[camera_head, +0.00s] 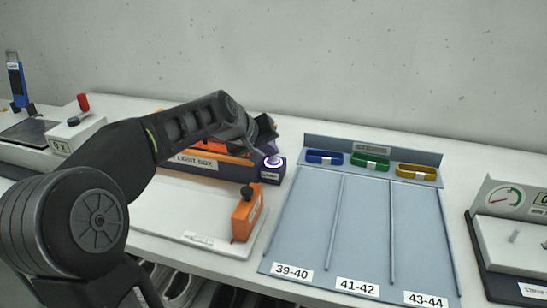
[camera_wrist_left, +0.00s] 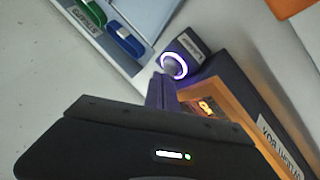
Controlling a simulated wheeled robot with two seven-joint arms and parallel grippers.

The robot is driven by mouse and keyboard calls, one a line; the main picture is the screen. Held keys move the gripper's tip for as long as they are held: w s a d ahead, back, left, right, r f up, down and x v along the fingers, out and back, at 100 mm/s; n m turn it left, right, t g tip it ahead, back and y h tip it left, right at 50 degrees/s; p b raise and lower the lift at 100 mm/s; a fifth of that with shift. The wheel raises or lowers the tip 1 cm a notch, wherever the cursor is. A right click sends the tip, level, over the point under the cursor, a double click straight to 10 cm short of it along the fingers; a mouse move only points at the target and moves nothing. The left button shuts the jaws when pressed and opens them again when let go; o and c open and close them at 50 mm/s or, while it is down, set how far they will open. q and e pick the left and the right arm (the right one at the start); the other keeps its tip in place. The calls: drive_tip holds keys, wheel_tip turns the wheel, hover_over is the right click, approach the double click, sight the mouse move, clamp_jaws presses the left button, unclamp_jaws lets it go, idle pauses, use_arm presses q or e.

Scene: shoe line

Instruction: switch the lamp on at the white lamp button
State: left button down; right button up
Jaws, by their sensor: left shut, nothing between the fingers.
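The white lamp button (camera_head: 273,161) sits in a glowing violet ring on a small dark block at the right end of the light box (camera_head: 205,168). It also shows in the left wrist view (camera_wrist_left: 173,66). My left gripper (camera_head: 267,151) is shut and empty, its fingertips close above the button. In the left wrist view the shut fingers (camera_wrist_left: 161,84) reach up to the lower-left side of the ring. I cannot tell whether they touch it. My left arm hides part of the light box. My right gripper is not in view.
A blue-grey rack (camera_head: 365,235) with blue, green and yellow straps stands to the right. An orange block (camera_head: 246,212) stands on the white board in front of the light box. A gauge device (camera_head: 505,200) is at the far right. A grey wall is behind.

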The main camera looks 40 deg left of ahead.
sight(271, 160)
use_arm(q)
drive_tip(key=shift+r, duration=0.1)
wheel_tip(271, 160, up, 6)
drive_tip(key=p, duration=0.5)
